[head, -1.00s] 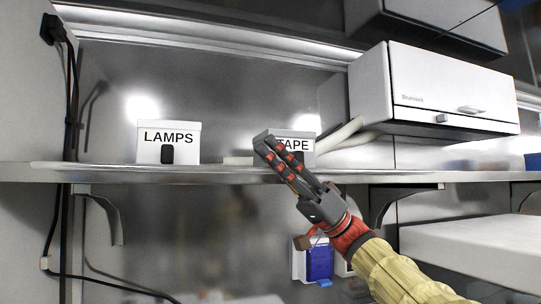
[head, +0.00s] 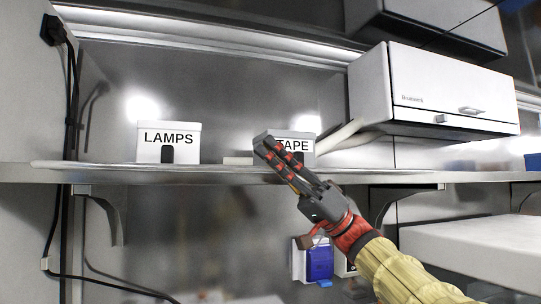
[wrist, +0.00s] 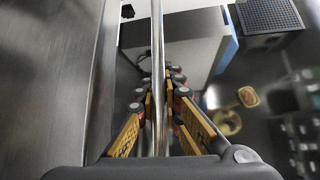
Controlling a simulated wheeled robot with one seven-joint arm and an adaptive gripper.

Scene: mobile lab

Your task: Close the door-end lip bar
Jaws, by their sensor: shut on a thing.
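The lip bar is a thin metal rod (wrist: 157,40) that runs lengthwise through the wrist view, between my gripper's fingers. In the head view the bar (head: 100,166) runs along the front edge of the shelf (head: 400,177). My gripper (head: 267,143) is at the shelf front, before the TAPE box (head: 304,158), which it partly hides. In the wrist view my gripper's fingers (wrist: 160,85) are on both sides of the rod and shut on it. The exact contact is hidden in the head view.
A LAMPS box (head: 168,150) stands on the shelf at left. A white cabinet (head: 450,85) hangs at right. Shelf brackets (head: 110,215) and a blue-and-white box (head: 319,262) are below the shelf. A black cable (head: 70,110) runs down the left wall.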

